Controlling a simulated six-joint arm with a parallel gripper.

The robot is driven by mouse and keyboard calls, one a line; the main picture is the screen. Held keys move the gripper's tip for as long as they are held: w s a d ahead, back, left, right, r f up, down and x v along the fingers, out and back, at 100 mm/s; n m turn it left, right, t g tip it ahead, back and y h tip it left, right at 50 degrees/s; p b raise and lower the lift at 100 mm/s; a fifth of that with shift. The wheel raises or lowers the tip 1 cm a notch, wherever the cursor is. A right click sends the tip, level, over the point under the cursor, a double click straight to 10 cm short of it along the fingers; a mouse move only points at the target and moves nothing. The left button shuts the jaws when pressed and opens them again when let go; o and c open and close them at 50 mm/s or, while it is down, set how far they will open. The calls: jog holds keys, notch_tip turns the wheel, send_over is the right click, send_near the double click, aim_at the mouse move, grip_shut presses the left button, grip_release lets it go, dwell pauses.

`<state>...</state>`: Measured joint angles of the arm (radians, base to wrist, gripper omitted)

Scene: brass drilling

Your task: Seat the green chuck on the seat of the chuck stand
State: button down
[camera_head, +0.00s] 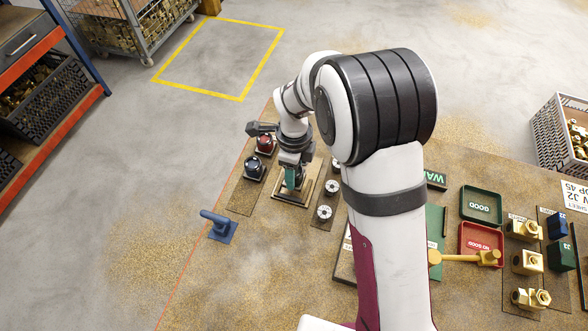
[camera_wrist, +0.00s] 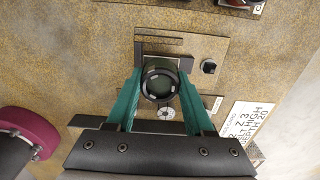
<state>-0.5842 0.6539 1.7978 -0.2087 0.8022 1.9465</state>
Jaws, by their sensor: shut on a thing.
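The dark green chuck (camera_wrist: 160,66) is round, with a dark ring facing the wrist camera. It sits between the two teal fingers of my gripper (camera_wrist: 160,85), which is shut on it. In the head view my gripper (camera_head: 292,178) points down over a tan base plate (camera_head: 283,198), apparently the chuck stand. In the wrist view this plate (camera_wrist: 215,48) lies behind the chuck, with a dark bracket beside it. The chuck hides the seat, so I cannot tell whether they touch. In the head view the chuck is too hidden by the gripper to make out.
A black chuck (camera_head: 254,168) and a red chuck (camera_head: 265,144) stand left of my gripper. White-faced round parts (camera_head: 325,212) stand to its right. A blue tool (camera_head: 218,226) lies front left. Green (camera_head: 482,206) and red (camera_head: 482,241) trays and brass parts are far right.

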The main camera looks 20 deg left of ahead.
jog(key=shift+f, duration=1.4)
dwell(1.1)
grip_release()
jog(key=shift+r, duration=3.5)
jog(key=s+d+r+n+y, duration=0.1)
jog(key=s+d+r+n, duration=0.3)
jog(key=s+d+r, duration=0.3)
jog(key=s+d+r+n, duration=0.3)
jog(key=s+d+r, duration=0.15)
jog(key=d, duration=0.45)
jog(key=s+d+n, duration=0.3)
jog(key=s+n, duration=0.2)
jog(key=s, duration=0.4)
jog(key=shift+s+r+y, duration=0.15)
jog(key=shift+s+y, duration=0.2)
jog(key=shift+y, duration=0.05)
